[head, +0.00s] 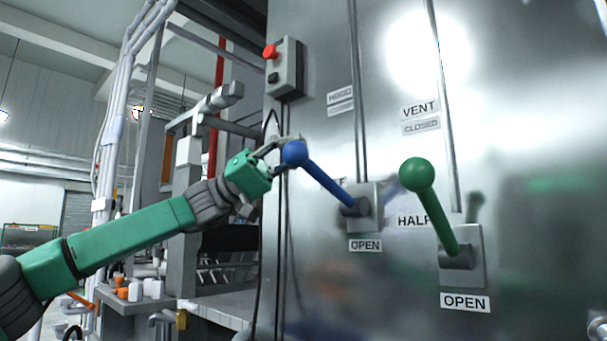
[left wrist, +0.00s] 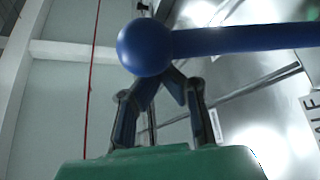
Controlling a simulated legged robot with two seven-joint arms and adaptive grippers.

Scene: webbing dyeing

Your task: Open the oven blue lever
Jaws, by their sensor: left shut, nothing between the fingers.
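The blue lever (head: 328,183) has a round ball knob and slants up and to the left from its grey mount on the steel oven front. My left gripper (head: 284,146) is right at the ball knob, which partly hides its fingertips in the head view. In the left wrist view the ball of the blue lever (left wrist: 145,47) is in front of the fingertips of my left gripper (left wrist: 168,76). The fingers converge and are shut with nothing between them. I cannot tell whether they touch the ball. My right gripper is out of view.
A green lever (head: 430,205) stands to the right on the same steel panel. An "OPEN" label (head: 365,246) is below the blue lever. A control box (head: 285,70) with a red button is above. A grey bench (head: 215,312) is at lower left.

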